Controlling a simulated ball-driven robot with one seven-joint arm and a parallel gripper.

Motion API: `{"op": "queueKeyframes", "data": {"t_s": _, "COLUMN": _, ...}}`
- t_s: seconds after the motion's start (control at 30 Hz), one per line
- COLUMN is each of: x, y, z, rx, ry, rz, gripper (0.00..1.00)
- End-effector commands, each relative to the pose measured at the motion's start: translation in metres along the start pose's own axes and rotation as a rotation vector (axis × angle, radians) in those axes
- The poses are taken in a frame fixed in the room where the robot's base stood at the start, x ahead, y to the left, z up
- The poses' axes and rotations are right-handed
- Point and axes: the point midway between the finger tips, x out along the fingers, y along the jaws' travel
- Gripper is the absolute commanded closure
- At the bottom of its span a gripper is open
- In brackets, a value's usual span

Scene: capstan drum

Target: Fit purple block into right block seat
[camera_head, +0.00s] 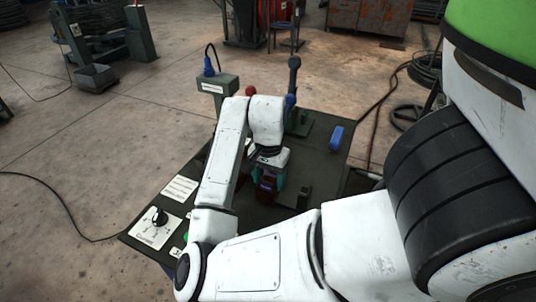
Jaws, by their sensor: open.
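My gripper (268,186) points down over the dark green board (205,160), with teal fingers at its end. Its jaws are open. A dark reddish-purple shape (267,184) shows between and below the fingers; it may be the purple block, but it is too small and shaded to be sure. I cannot tell whether it touches the board or sits in a seat. A dark upright piece (304,196) stands just right of the gripper. I cannot make out the right block seat with certainty; my arm hides part of the board.
A blue piece (336,136) lies at the board's right side. A dark lever (293,85) stands at the back, near a grey box (217,85) with a blue plug (208,67). A black knob (160,217) sits on a white plate at front left.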

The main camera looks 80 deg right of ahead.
Motion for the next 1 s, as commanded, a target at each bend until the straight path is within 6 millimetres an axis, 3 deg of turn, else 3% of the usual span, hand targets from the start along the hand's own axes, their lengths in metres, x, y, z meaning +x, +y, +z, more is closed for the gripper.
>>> {"op": "queueKeyframes", "data": {"t_s": 0.3, "x": -0.076, "y": -0.003, "z": 0.000, "rx": 0.003, "ry": 0.003, "rz": -0.010, "gripper": 0.36}}
{"op": "queueKeyframes", "data": {"t_s": 0.5, "x": -0.106, "y": -0.002, "z": 0.001, "rx": 0.002, "ry": 0.005, "rz": -0.009, "gripper": 0.36}}
{"op": "queueKeyframes", "data": {"t_s": 0.7, "x": -0.117, "y": -0.002, "z": 0.001, "rx": 0.001, "ry": 0.006, "rz": -0.007, "gripper": 0.36}}
{"op": "queueKeyframes", "data": {"t_s": 1.0, "x": -0.118, "y": -0.002, "z": 0.001, "rx": 0.001, "ry": 0.006, "rz": -0.006, "gripper": 0.36}}
